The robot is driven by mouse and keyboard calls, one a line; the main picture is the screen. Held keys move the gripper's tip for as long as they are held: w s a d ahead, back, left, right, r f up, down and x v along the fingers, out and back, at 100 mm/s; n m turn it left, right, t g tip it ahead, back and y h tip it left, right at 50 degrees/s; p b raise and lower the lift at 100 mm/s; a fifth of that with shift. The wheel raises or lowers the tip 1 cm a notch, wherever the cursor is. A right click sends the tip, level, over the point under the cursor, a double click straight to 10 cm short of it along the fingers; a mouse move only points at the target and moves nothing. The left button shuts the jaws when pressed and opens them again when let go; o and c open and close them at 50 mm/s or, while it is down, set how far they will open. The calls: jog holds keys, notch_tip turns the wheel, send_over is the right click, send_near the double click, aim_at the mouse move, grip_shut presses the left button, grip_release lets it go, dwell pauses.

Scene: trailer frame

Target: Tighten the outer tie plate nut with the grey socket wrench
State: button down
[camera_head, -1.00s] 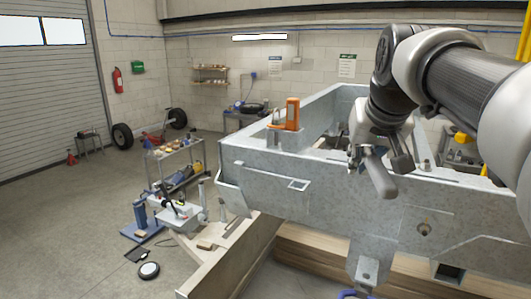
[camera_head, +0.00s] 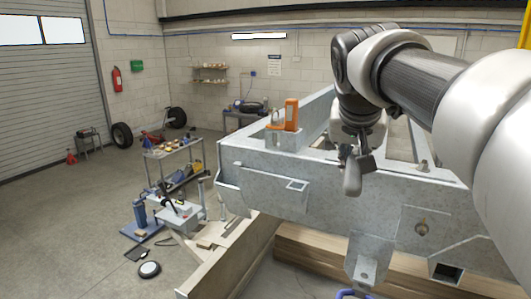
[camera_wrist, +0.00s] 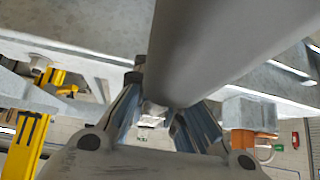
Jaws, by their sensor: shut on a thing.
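My gripper (camera_head: 350,150) is shut on the grey socket wrench (camera_head: 352,178), in front of and above the near rail of the galvanized trailer frame (camera_head: 325,207). In the wrist view the wrench (camera_wrist: 215,45) is a thick grey bar running up from between the fingers (camera_wrist: 160,118); its working end is not clear. One nut or bolt (camera_head: 423,165) stands on the frame's top at the right, and another (camera_head: 421,228) is on a plate on the near face. I cannot tell which is the outer tie plate nut. The wrench appears apart from both.
An orange tool (camera_head: 291,114) stands upright on the frame's left top corner. A tool cart (camera_head: 178,155) and a blue-based stand (camera_head: 140,230) are at the left. Timber (camera_head: 300,250) lies under the frame. The floor at far left is mostly clear.

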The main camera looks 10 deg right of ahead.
jog(key=shift+w+a+r+m, duration=0.1)
jog(key=shift+w+a+m, duration=0.05)
jog(key=shift+m, duration=0.15)
jog(key=shift+w+a+m+g+h+p, duration=0.3)
jog(key=shift+m+g+h, duration=0.2)
jog(key=shift+m+h, duration=0.3)
jog(key=shift+w+a+m+g+h+p, duration=0.15)
jog(key=shift+m+g+p, duration=0.1)
jog(key=shift+m, duration=0.25)
jog(key=shift+w+a+m+g+h+p, duration=0.15)
jog(key=shift+m+p, duration=0.1)
jog(key=shift+m, duration=0.25)
jog(key=shift+w+a+m+g+h+p, duration=0.25)
jog(key=shift+m+g+h+p, duration=0.2)
jog(key=shift+m+p, duration=0.35)
jog(key=shift+w, duration=0.1)
